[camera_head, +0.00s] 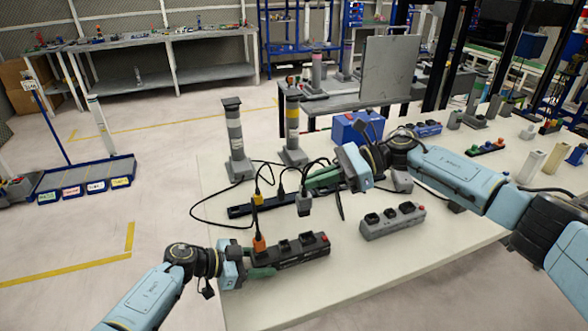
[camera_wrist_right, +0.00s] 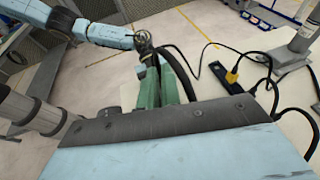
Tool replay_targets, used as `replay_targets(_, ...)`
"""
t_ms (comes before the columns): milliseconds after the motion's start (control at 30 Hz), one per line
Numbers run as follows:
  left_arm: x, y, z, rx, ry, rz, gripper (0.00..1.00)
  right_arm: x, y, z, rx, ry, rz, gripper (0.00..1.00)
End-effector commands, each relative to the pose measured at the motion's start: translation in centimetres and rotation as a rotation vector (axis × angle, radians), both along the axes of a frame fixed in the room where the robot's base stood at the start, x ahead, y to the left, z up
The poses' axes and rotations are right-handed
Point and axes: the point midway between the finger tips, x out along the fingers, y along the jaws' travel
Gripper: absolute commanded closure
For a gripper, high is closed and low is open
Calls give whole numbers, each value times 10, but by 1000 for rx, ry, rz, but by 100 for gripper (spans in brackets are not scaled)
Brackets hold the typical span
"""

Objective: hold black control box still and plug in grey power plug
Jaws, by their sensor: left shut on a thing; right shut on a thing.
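The black control box (camera_head: 302,248) lies on the white table, with sockets on top and a red button at its right end. An orange plug (camera_head: 259,243) stands at its left end. My left gripper (camera_head: 262,272) is shut on the box's left end. The grey power plug (camera_head: 304,204) is upright above the table, behind the box and apart from it, with a dark cable rising from it. My right gripper (camera_head: 310,185) is shut on it. In the right wrist view the green fingers (camera_wrist_right: 160,88) show, but the plug is hidden.
A black power strip (camera_head: 240,210) with a yellow plug (camera_head: 257,198) lies behind, with loose cables around it. A grey control box (camera_head: 392,221) stands to the right. Two posts (camera_head: 234,140) and a blue case (camera_head: 350,129) are farther back. The table's front right is clear.

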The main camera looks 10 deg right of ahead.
Motion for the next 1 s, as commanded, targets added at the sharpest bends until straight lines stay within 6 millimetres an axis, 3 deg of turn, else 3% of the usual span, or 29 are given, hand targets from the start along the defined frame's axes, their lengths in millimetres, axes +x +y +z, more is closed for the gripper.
replay_targets(533,0,0,0,1,1,-1,83,-4,-10,-4,-9,1,12,100)
replay_targets(1000,0,0,0,1,1,-1,83,-3,-10,-44,-7,2,12,100)
